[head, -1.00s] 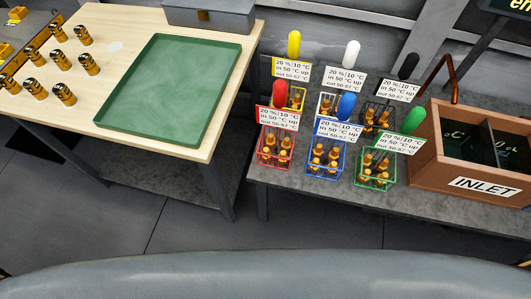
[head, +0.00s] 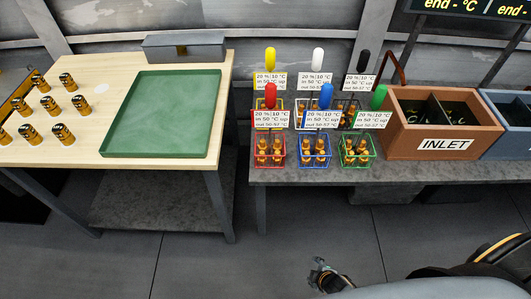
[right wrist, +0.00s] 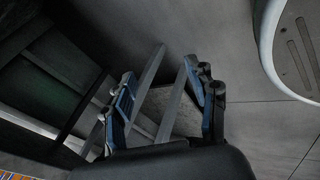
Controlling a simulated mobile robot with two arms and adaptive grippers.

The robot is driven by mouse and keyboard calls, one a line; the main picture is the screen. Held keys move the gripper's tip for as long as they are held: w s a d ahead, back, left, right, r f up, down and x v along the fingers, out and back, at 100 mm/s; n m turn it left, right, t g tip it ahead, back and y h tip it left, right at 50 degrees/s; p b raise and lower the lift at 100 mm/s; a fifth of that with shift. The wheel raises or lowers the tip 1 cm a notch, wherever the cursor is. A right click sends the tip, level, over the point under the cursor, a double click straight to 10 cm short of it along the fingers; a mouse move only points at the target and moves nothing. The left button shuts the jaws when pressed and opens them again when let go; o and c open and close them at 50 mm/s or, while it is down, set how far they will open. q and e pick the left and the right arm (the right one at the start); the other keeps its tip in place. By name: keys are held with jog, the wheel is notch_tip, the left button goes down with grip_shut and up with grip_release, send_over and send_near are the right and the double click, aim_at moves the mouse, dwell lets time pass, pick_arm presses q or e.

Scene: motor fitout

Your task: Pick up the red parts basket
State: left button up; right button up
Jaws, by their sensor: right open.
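The red parts basket (head: 269,152) stands upright in the front row on the grey table, at its left end. It is a red wire basket with bronze parts inside, a white label card and a red-topped handle (head: 270,95). My right gripper (head: 318,265) is low in front of the table, well apart from the basket. In the right wrist view its two fingers (right wrist: 168,100) are spread with nothing between them. The basket does not show in the right wrist view. My left gripper is not in view.
A blue basket (head: 315,152) stands close beside the red one, and a green basket (head: 356,152) further right. Yellow, white and black-handled baskets stand behind. A brown INLET box (head: 443,145) is to the right. A wooden table with a green tray (head: 106,154) is to the left.

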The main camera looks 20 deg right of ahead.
jog(key=w+r+n+t, duration=0.3)
jog(key=w+r+n, duration=0.3)
jog(key=w+r, duration=0.35)
jog(key=n+t+y+p, duration=0.2)
jog(key=n+t, duration=0.7)
jog(key=n, duration=1)
send_near(273, 94)
jog(key=shift+n, duration=0.3)
jog(key=w, duration=0.2)
jog(key=w+a+p, duration=0.1)
jog(key=w, duration=0.2)
jog(key=shift+w+a, duration=0.1)
jog(key=shift+a, duration=0.05)
jog(key=shift+w+f+p, duration=0.2)
jog(key=shift+w+p, duration=0.4)
jog(key=shift+w, duration=2.65)
jog(key=shift+s, duration=0.1)
jog(key=shift+c, duration=0.4)
grip_shut()
